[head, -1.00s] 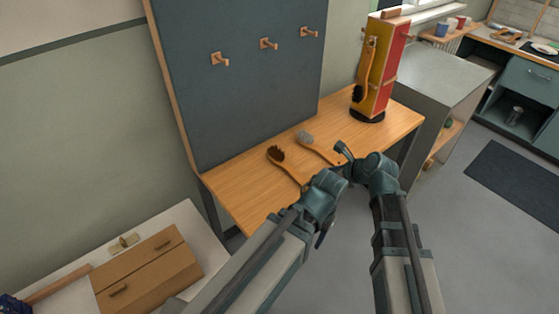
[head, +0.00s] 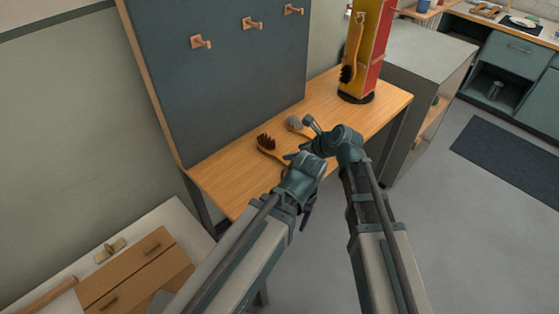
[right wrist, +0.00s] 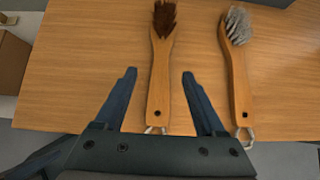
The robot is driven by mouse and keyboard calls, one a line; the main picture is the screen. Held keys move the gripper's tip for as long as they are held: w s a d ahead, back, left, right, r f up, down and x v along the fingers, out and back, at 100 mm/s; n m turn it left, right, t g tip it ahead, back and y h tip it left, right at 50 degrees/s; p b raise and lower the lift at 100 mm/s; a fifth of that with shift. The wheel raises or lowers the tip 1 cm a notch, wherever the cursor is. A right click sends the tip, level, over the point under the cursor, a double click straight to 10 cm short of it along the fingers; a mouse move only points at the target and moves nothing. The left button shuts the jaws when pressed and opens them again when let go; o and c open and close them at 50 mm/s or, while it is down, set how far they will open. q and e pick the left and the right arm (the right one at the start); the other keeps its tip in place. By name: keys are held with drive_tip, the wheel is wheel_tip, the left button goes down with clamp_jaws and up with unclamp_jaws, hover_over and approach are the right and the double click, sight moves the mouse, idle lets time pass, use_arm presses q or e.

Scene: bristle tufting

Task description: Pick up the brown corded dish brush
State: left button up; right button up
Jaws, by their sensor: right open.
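The brown corded dish brush (head: 267,144) lies on the wooden bench, with dark brown bristles, a wooden handle and a pale cord loop. In the right wrist view the brush (right wrist: 159,80) points bristles away from me, its handle between my fingers in the picture. My right gripper (right wrist: 159,73) is open and empty; whether its fingers are above or level with the handle is hard to tell. In the head view my right gripper (head: 303,140) is over the brushes, hiding part of the handle. My left gripper (head: 307,208) hangs at the bench's front edge, its jaws unclear.
A grey-bristled brush (head: 294,123) lies just right of the brown one; it also shows in the right wrist view (right wrist: 238,75). Another brush (head: 352,48) hangs on a red and yellow stand (head: 376,45). A dark pegboard (head: 225,95) rises behind the bench (head: 385,105).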

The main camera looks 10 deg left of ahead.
sight(281, 156)
drive_tip(key=b+x, duration=0.1)
drive_tip(key=x, duration=0.2)
drive_tip(key=shift+w+a+f+b, duration=0.1)
drive_tip(key=shift+w+f+b, duration=0.05)
drive_tip(key=shift+f+b, duration=0.2)
drive_tip(key=shift+w+a+f, duration=0.1)
drive_tip(key=shift+a+f, duration=0.05)
drive_tip(key=shift+a, duration=0.05)
use_arm(q)
wheel_tip(281, 156, down, 3)
drive_tip(key=shift+r, duration=0.1)
use_arm(e)
drive_tip(key=b+x, duration=0.4)
drive_tip(key=x, duration=0.1)
drive_tip(key=shift+w+d+f, duration=0.1)
drive_tip(key=shift+d+f, duration=0.05)
use_arm(q)
wheel_tip(281, 156, down, 4)
use_arm(e)
drive_tip(key=shift+c, duration=0.3)
clamp_jaws()
